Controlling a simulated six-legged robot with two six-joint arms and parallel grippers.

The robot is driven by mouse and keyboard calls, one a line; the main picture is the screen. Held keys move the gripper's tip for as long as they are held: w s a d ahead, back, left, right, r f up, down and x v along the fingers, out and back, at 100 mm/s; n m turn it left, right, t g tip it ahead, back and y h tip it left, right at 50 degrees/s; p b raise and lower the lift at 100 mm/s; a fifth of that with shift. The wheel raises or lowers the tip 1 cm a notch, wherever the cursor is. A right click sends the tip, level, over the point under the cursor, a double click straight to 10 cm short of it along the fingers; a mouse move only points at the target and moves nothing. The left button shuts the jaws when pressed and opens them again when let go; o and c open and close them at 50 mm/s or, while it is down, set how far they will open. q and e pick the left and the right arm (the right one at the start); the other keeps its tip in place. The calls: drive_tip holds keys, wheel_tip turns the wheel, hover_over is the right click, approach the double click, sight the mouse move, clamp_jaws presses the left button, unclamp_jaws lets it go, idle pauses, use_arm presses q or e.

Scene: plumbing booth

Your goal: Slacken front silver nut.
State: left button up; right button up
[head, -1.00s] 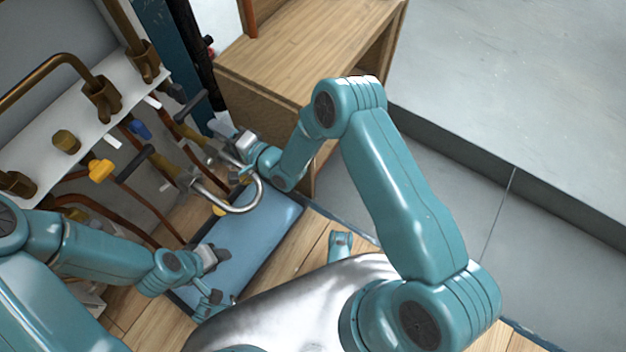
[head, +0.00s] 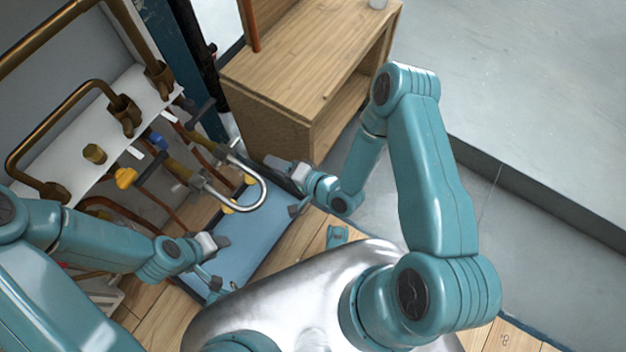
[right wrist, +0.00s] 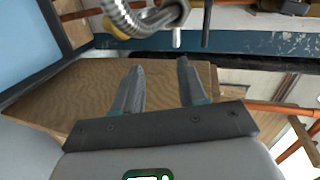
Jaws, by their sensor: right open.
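The silver U-shaped pipe (head: 258,198) juts out over the blue mat, its two ends meeting the brass valves. A silver nut (head: 197,181) sits at its nearer end; the farther end's nut (head: 231,152) is small and hard to make out. My right gripper (head: 285,187) is open and empty, to the right of the pipe bend and apart from it. In the right wrist view its two fingers (right wrist: 160,88) are spread with nothing between them, and the silver pipe (right wrist: 170,18) shows at the top. My left gripper (head: 219,262) looks open and empty above the mat's near end.
The blue mat (head: 225,235) lies on the wooden floor below the pipes. A wooden cabinet (head: 265,125) stands behind my right gripper. Valves with yellow (head: 125,178) and blue (head: 158,141) handles and a white pipe panel (head: 75,150) are at left. Grey floor is open at right.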

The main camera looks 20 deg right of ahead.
drive_tip(key=s+d+r+n+g+h+p, duration=0.2)
drive_tip(key=s+r+n+g+p, duration=0.1)
drive_tip(key=s+r+g+p, duration=0.2)
drive_tip(key=s+d+r+n+g+h+p, duration=0.2)
drive_tip(key=s+r+n+g+p, duration=0.2)
drive_tip(key=s+p, duration=0.4)
wheel_tip(320, 180, up, 2)
drive_tip(key=shift+s+r+g+h+p, duration=0.15)
drive_tip(key=shift+s+g+h+p, duration=0.15)
drive_tip(key=shift+s+g+p, duration=0.15)
